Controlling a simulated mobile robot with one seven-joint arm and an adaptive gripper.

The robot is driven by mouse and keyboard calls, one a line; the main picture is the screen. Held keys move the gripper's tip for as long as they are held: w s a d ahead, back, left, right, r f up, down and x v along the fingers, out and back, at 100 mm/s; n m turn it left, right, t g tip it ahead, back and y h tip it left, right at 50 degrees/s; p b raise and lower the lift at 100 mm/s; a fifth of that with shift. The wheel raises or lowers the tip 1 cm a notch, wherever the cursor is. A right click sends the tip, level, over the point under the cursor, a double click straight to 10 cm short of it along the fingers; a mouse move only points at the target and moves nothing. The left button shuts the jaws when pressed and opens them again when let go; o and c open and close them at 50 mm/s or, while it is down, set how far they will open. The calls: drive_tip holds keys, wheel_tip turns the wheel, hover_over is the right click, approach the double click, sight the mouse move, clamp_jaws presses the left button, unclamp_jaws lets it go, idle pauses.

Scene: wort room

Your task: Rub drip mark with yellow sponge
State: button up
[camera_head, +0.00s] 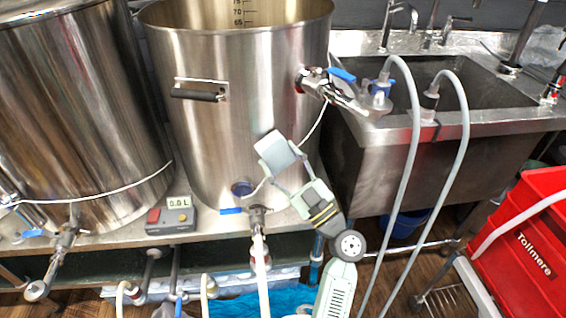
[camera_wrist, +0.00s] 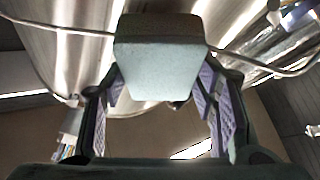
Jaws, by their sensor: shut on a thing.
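My gripper (camera_head: 284,178) is shut on a pale grey-green block (camera_head: 276,152), which sits between its fingertips close to the front wall of the middle steel kettle (camera_head: 225,120). The block looks like a sponge, but no yellow shows on it. In the wrist view, the block (camera_wrist: 160,70) has a pale face and a darker brownish upper side, with my gripper's purple-padded fingers (camera_wrist: 160,88) on either side. I cannot tell whether the block touches the kettle wall. I cannot make out a drip mark; the block may hide part of the wall.
A second steel kettle (camera_head: 75,110) stands left. A display box (camera_head: 170,215) sits on the shelf between them. A valve (camera_head: 335,90) with a blue handle juts from the middle kettle. A sink (camera_head: 440,110), grey hoses (camera_head: 408,150) and a red crate (camera_head: 520,240) are right.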

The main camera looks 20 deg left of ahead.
drive_tip(key=shift+w+a, duration=0.25)
